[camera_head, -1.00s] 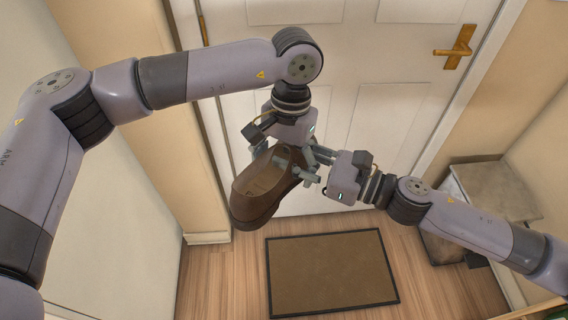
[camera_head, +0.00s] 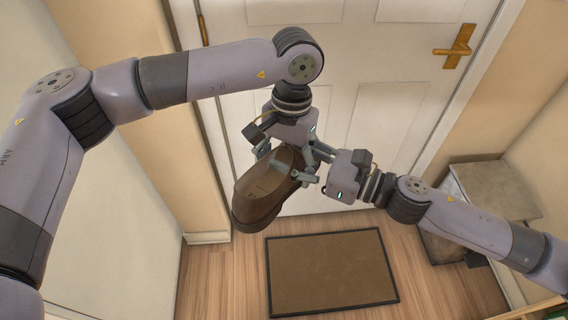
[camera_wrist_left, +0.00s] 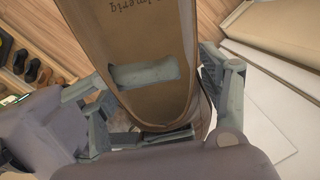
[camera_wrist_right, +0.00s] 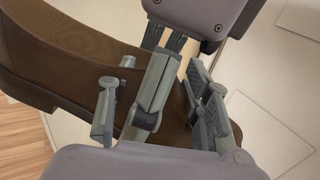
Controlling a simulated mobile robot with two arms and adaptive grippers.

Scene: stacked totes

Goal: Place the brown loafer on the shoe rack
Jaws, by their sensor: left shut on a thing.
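The brown loafer (camera_head: 262,196) hangs in the air in front of the door, its opening facing up. My left gripper (camera_head: 287,152) is shut on the loafer near its opening; the wrist view shows its fingers (camera_wrist_left: 160,95) around the brown shoe (camera_wrist_left: 150,35) with lettering on the insole. My right gripper (camera_head: 312,166) is beside the loafer, close to the left gripper; its fingers (camera_wrist_right: 155,115) are apart near the shoe's edge, and contact is unclear. Several dark shoes (camera_wrist_left: 30,65) stand on a light wooden surface, perhaps the shoe rack, in the left wrist view.
A brown doormat (camera_head: 332,270) lies on the wooden floor below the loafer. A white door (camera_head: 380,105) with a brass handle (camera_head: 455,48) is behind. A greyish bench-like piece (camera_head: 497,190) stands at the right wall. Open floor surrounds the mat.

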